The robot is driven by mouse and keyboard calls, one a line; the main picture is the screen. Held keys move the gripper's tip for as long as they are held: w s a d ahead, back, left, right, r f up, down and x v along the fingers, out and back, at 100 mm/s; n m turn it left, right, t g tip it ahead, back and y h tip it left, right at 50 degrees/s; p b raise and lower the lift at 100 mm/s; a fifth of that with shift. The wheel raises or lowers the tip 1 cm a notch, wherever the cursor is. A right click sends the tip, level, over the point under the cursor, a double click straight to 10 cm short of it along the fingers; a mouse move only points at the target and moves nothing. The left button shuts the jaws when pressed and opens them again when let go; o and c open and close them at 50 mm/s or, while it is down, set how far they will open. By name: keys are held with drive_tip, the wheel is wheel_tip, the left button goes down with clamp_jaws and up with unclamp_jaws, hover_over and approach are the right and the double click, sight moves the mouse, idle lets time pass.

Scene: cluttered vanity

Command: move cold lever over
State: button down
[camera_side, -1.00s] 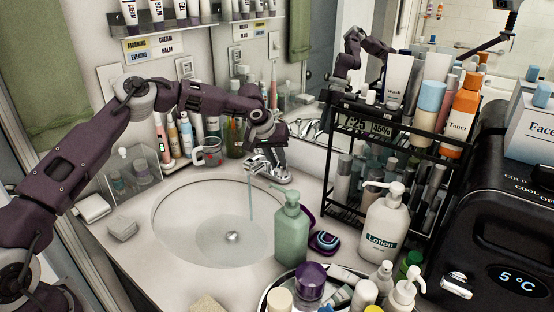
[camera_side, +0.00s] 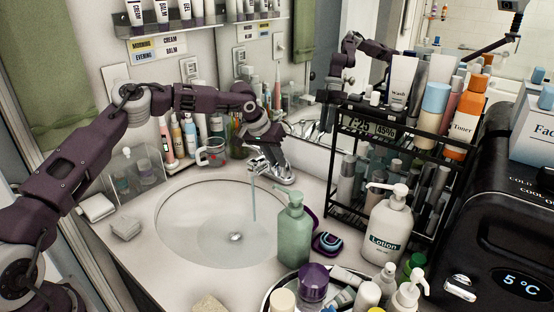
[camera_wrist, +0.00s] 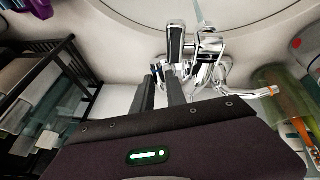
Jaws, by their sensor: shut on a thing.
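The chrome faucet (camera_side: 258,166) stands at the back of the sink, and a thin stream of water falls from its spout. My gripper (camera_side: 272,151) reaches down over the faucet from behind. In the wrist view my gripper's two dark fingers (camera_wrist: 162,90) are close together at a chrome lever (camera_wrist: 175,45) beside the spout (camera_wrist: 209,42). They look shut on this lever, though the contact itself is partly hidden. Another chrome lever (camera_wrist: 255,93) with an orange mark sticks out on the other side.
The sink basin (camera_side: 190,225) lies in front of the faucet. A green pump bottle (camera_side: 293,232) and a lotion bottle (camera_side: 387,230) stand to the right. A black wire rack (camera_side: 335,205) is behind them.

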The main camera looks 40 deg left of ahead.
drive_tip(key=c, duration=1.3)
unclamp_jaws()
drive_tip(key=shift+c, duration=0.2)
drive_tip(key=v, duration=0.7)
drive_tip(key=shift+r, duration=0.1)
drive_tip(key=shift+r, duration=0.1)
